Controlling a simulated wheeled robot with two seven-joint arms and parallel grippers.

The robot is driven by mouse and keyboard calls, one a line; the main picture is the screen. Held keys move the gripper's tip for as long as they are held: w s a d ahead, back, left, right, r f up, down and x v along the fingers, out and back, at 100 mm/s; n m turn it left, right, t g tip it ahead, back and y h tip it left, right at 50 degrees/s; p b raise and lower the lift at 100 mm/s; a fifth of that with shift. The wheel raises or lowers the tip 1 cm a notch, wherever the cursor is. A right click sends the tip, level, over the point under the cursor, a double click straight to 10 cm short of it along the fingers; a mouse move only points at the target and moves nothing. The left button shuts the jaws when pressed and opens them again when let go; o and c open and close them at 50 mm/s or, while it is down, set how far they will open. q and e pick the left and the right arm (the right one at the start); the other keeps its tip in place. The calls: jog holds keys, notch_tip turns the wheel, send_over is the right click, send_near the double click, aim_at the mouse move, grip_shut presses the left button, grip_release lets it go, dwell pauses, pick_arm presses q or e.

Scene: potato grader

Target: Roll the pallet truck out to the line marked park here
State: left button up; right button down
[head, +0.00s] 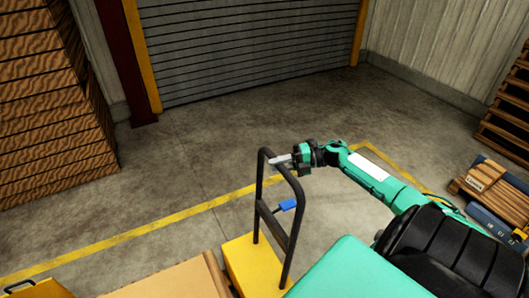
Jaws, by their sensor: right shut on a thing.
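The pallet truck shows at the bottom centre as a yellow body (250,262) with an upright black handle frame (259,190) and a blue lever (288,205) on it. My right gripper (282,160) is shut on the top bar of this handle, reaching in from the right. The lower part of the truck is cut off by the picture edge and partly hidden by my own body. A yellow floor line (150,233) runs beyond the truck and turns a corner behind my right arm. No "park here" lettering is readable. My left gripper is not in view.
A grey roller door (250,45) closes the back, with bare concrete floor (220,145) before it. Stacked wooden boxes (50,110) stand at left. Wooden pallets (507,115) stand at right. A tan flat-topped thing (170,280) lies left of the truck.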

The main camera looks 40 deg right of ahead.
jog(key=d, duration=0.2)
jog(key=s+d+b, duration=0.1)
jog(key=shift+s+f, duration=0.1)
jog(key=shift+f, duration=0.3)
jog(key=shift+a, duration=0.15)
jog(key=c, duration=1.2)
grip_release()
jog(key=shift+o, duration=0.2)
jog(key=b+v, duration=0.3)
jog(key=v, duration=1)
jog(key=shift+d+r, duration=0.15)
jog(key=shift+d, duration=0.25)
